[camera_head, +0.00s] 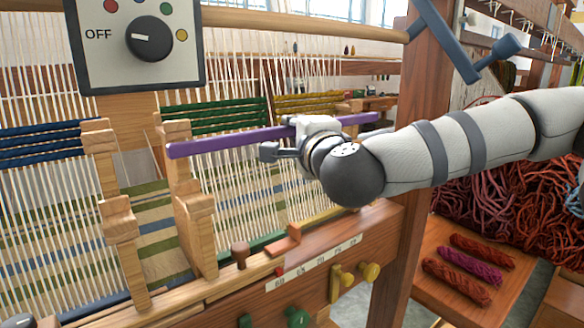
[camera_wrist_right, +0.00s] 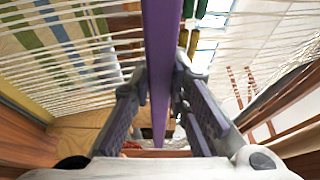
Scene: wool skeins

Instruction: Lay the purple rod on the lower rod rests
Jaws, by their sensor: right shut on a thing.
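The long purple rod (camera_head: 235,139) is held nearly level in front of the loom's threads. My right gripper (camera_head: 291,138) is shut on it right of its middle. In the right wrist view the rod (camera_wrist_right: 160,60) runs between the two fingers of the gripper (camera_wrist_right: 158,95). Stepped wooden posts stand at the left, one (camera_head: 98,150) further left and one (camera_head: 178,168) near the rod's left end. Each has a lower step, one here (camera_head: 119,222) and one here (camera_head: 195,202). The rod's left end passes across the nearer post, above its lower step; contact cannot be told.
A control box with an OFF dial (camera_head: 150,38) hangs at upper left. Blue (camera_head: 40,145) and green (camera_head: 215,115) wound bands lie behind. A wooden loom upright (camera_head: 415,130) stands behind my right arm. Red and purple skeins (camera_head: 472,271) lie on a bench at lower right.

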